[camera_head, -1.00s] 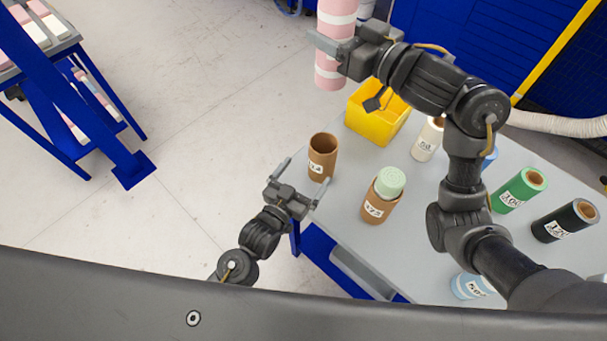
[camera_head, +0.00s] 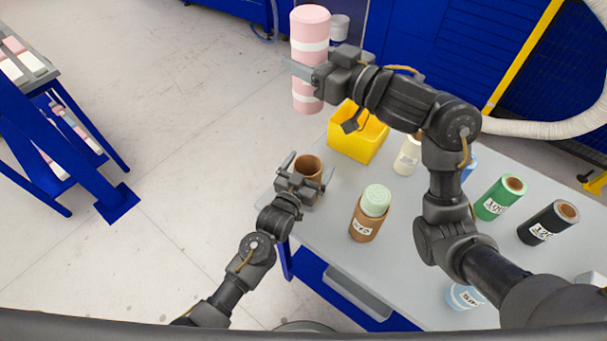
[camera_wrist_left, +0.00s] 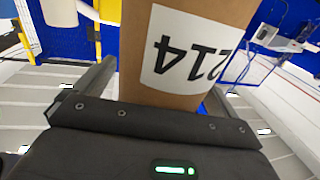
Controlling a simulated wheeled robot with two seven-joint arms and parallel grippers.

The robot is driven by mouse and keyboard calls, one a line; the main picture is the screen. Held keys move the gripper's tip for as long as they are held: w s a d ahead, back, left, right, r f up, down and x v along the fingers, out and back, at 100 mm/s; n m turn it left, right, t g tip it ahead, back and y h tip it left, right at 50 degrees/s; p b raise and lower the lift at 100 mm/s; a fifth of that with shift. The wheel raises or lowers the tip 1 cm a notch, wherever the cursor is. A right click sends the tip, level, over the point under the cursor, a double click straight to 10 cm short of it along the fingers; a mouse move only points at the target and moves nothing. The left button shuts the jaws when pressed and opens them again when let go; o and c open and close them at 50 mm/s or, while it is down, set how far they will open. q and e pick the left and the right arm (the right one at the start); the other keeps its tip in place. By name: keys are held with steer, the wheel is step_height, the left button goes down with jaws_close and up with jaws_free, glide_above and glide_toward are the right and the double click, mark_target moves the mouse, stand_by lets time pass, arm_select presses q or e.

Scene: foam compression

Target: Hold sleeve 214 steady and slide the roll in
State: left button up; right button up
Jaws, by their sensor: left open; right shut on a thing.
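Sleeve 214 (camera_head: 309,165) is an open brown cardboard tube standing upright near the table's left edge. Its white 214 label shows upside down in the left wrist view (camera_wrist_left: 190,50). My left gripper (camera_head: 308,168) is open, with one finger on each side of the sleeve; I cannot tell whether they touch it. The roll (camera_head: 310,28) is pink with white bands. My right gripper (camera_head: 308,72) is shut on it and holds it roughly upright in the air, above and beyond the sleeve.
A brown sleeve with a green roll in it (camera_head: 368,220) stands right of sleeve 214. A yellow bin (camera_head: 357,143) stands behind.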

arm_select(q)
steer(key=shift+w+d, duration=0.1)
steer(key=shift+w, duration=0.1)
steer(key=c, duration=1.1)
steer(key=shift+s, duration=0.1)
arm_select(e)
step_height(320, 180, down, 14)
steer(key=shift+r, duration=0.15)
